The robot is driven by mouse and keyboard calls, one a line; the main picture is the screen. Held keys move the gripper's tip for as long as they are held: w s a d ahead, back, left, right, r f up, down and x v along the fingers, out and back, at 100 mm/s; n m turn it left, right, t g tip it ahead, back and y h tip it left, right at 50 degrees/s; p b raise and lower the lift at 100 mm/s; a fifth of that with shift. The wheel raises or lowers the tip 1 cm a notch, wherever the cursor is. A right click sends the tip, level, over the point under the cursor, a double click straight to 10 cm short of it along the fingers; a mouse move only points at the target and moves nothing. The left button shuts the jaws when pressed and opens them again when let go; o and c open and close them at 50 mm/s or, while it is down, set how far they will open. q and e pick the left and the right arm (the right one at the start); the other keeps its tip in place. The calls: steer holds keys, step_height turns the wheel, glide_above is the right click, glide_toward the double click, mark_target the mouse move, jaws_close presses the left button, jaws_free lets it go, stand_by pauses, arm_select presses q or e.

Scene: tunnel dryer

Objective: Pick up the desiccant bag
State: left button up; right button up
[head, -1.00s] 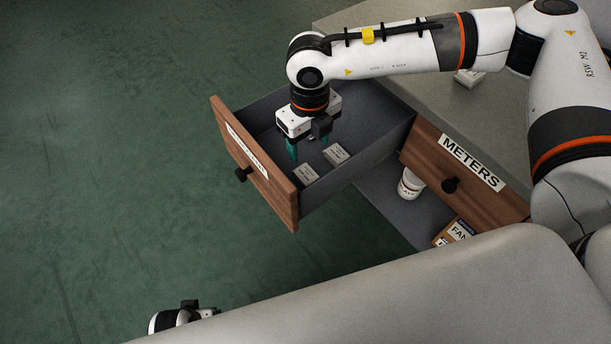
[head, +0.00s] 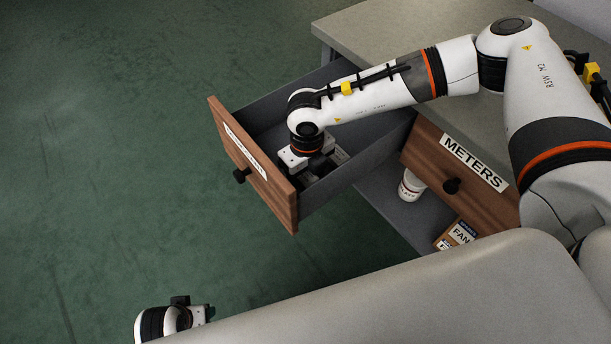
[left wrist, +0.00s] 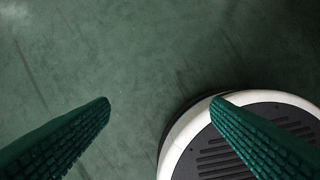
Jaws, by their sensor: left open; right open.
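Small pale labelled packets lie in the open drawer; I take them for desiccant bags, but the print is too small to read. One packet (head: 341,154) shows partly beside my right gripper, and another (head: 308,178) is mostly covered by it. My right gripper (head: 314,172) is down inside the drawer, over the packets. Its fingertips are hidden by its own body, so contact cannot be seen. My left gripper (left wrist: 160,125) is open and empty over the floor, its two green fingers wide apart. In the head view its wrist shows at the bottom left.
The open drawer (head: 285,205) has a wooden front with a label and a dark knob. Beside it is a closed drawer (head: 440,172) marked METERS. Below are a white cup-like container (head: 410,186) and a box (head: 459,234) marked FAN. The grey top (head: 375,35) is behind.

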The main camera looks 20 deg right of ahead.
steer(key=shift+c, duration=0.4)
steer(key=c, duration=1)
steer(key=shift+r, duration=0.1)
